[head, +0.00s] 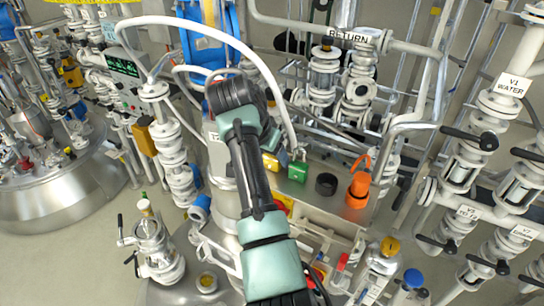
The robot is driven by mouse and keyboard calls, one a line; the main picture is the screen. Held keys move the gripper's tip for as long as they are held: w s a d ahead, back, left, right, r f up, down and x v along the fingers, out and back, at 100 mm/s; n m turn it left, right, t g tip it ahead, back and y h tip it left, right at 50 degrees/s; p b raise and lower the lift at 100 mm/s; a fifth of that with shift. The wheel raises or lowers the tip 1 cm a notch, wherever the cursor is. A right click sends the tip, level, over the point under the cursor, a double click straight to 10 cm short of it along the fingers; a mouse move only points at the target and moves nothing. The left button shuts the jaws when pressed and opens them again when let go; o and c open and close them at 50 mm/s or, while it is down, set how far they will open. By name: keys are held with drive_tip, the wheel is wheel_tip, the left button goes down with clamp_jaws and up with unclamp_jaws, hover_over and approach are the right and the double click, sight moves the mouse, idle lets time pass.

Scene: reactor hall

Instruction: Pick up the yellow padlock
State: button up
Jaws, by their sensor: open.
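The yellow padlock (270,162) sits on the grey metal bench just right of my arm, near the middle of the head view. It is small, and its left side is partly covered by my arm. A green padlock (298,171) stands close to its right. My arm rises from the bottom edge and bends at a dark joint above and left of the padlocks. My gripper's fingers are hidden behind the arm, so their distance from the yellow padlock does not show.
On the bench (336,212), a black ring-shaped object (326,184) and an orange object (358,190) stand to the right. Pipes and valves crowd both sides, including the V1 WATER line (512,85). A small clamped fitting (157,248) stands lower left. Open floor shows at left.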

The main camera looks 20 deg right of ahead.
drive_tip(key=shift+c, duration=0.3)
drive_tip(key=shift+r, duration=0.1)
clamp_jaws()
